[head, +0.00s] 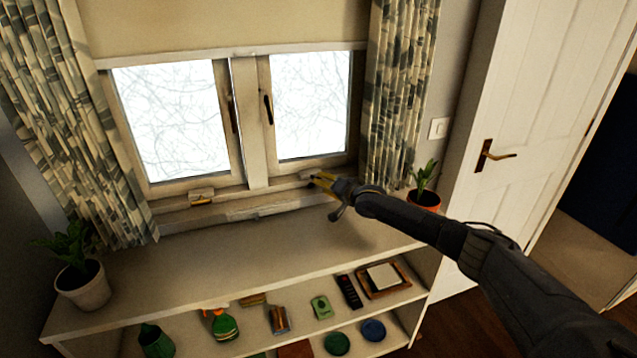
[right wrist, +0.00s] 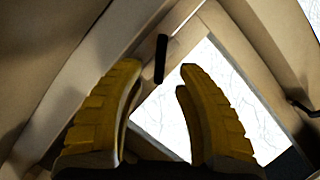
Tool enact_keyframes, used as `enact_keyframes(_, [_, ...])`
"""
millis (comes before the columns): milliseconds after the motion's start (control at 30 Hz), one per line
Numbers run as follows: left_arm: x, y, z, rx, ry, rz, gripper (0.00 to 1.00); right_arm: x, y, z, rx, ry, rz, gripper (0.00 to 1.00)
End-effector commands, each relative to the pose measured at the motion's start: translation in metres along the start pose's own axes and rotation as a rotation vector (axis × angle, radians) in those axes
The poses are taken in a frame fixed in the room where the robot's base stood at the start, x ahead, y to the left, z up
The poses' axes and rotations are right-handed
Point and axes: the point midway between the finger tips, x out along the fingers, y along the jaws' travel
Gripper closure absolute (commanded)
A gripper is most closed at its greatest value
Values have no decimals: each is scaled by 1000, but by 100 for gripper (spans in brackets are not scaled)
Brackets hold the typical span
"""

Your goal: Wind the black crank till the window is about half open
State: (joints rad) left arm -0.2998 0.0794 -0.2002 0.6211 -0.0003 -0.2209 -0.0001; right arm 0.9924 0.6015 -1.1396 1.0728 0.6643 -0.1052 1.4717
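The two-sash window stands behind the shelf; its left pane (head: 172,120) and right pane (head: 308,105) both look shut or nearly so. My right gripper (head: 322,183) is at the sill below the right sash. In the right wrist view its yellow fingers (right wrist: 160,75) are apart and empty. A short black bar (right wrist: 160,58), apparently the crank's handle, shows in line with the gap between the fingertips; I cannot tell its distance or whether they touch it. In the head view the crank is largely hidden by the gripper. My left gripper is not in view.
A light winder (head: 201,196) sits under the left sash, and a black latch (head: 268,110) is on the right sash. Potted plants (head: 83,283) (head: 424,196) stand at both shelf ends. Curtains (head: 398,85) flank the window. The shelf top (head: 250,255) is mostly clear.

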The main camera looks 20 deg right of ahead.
Motion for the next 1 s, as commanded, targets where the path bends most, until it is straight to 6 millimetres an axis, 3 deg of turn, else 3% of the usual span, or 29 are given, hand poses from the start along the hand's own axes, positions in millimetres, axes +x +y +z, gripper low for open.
enact_keyframes(400, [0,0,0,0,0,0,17,29,0,0,0,0,1,66])
enact_keyframes(933, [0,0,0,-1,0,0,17,34,0,-1,-1,1,0,63])
enact_keyframes(1000, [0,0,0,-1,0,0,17,34,0,-1,-1,1,0,71])
